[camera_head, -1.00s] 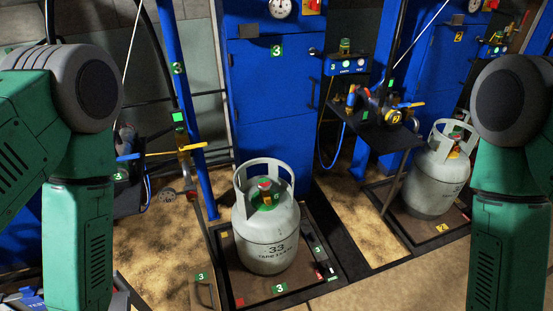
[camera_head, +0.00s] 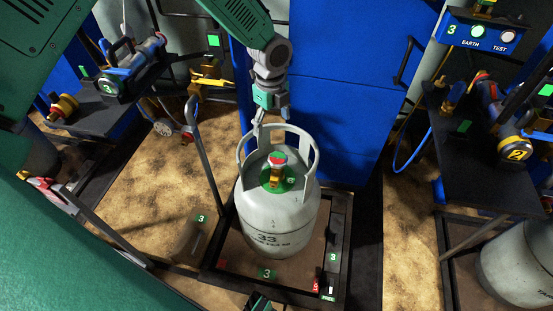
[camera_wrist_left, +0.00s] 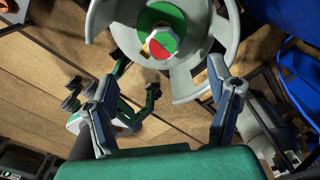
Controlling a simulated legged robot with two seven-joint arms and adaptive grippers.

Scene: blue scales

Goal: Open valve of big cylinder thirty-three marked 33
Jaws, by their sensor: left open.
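The big grey cylinder marked 33 (camera_head: 277,222) stands upright on a dark framed platform. Its valve (camera_head: 277,170), with a red and white handwheel top and a green base, sits inside the collar. In the left wrist view the valve (camera_wrist_left: 163,42) shows beyond the fingers, ringed by the grey collar (camera_wrist_left: 112,18). My left gripper (camera_head: 272,118) is open and empty at the far side of the collar, beside the valve and not around it. In the left wrist view its two fingers (camera_wrist_left: 162,78) are spread wide. A small dark green part at the bottom edge may be my right gripper (camera_head: 259,302).
The platform (camera_head: 232,262) carries green 3 labels. A blue cabinet (camera_head: 335,110) stands behind. Side shelves hold a connector marked 3 (camera_head: 130,75) at left and one marked 2 (camera_head: 515,150) at right. A second grey cylinder (camera_head: 522,262) stands at lower right.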

